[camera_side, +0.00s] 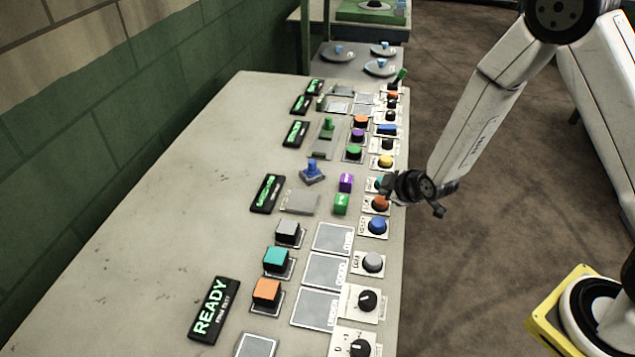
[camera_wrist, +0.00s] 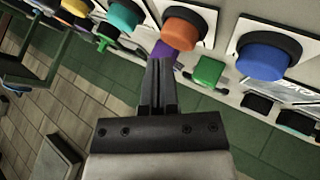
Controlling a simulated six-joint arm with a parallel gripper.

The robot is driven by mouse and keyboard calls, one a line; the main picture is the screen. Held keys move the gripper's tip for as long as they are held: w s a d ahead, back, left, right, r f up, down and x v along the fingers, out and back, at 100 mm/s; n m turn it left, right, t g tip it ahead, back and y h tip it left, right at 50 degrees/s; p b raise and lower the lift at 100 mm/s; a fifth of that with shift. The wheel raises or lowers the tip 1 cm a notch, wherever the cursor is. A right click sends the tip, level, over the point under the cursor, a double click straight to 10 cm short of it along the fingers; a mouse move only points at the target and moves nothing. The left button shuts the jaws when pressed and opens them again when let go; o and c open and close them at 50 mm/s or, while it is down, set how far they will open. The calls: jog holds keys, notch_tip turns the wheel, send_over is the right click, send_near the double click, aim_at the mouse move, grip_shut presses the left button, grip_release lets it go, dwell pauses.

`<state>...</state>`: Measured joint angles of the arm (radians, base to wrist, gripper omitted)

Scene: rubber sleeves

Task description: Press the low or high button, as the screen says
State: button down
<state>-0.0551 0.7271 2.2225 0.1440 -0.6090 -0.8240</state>
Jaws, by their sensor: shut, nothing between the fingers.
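My gripper (camera_side: 388,187) is shut and empty above the right edge of the bench, close to an orange button (camera_side: 380,204). In the wrist view the closed fingers (camera_wrist: 158,68) point toward the orange button (camera_wrist: 185,28); I cannot tell whether they touch it. A blue button (camera_side: 377,226) and a teal button (camera_side: 379,184), partly hidden by my gripper, flank it. A yellow button (camera_side: 385,161) is farther back. A large screen (camera_side: 213,310) reads READY with smaller text below. A middle screen (camera_side: 268,194) has green text too small to read. The low and high labels are not legible.
A purple block (camera_side: 346,183) and a green block (camera_side: 341,204) stand left of my gripper. A blue joystick (camera_side: 312,172) is farther left. A grey button (camera_side: 373,263) and black knobs (camera_side: 367,301) line the near right edge. The bench's left side (camera_side: 150,215) is clear.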

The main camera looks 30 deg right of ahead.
aim_at(384, 201)
jog(key=shift+r, duration=0.1)
dwell(0.3)
jog(key=shift+r, duration=2.45)
jog(key=s+r+m+g, duration=0.3)
jog(key=s+m, duration=0.1)
jog(key=s, duration=0.4)
jog(key=s+d+r+m+g, duration=0.1)
jog(key=s+r+m+g, duration=0.2)
jog(key=s, duration=0.6)
jog(key=shift+m+g, duration=0.3)
jog(key=shift+m, duration=0.4)
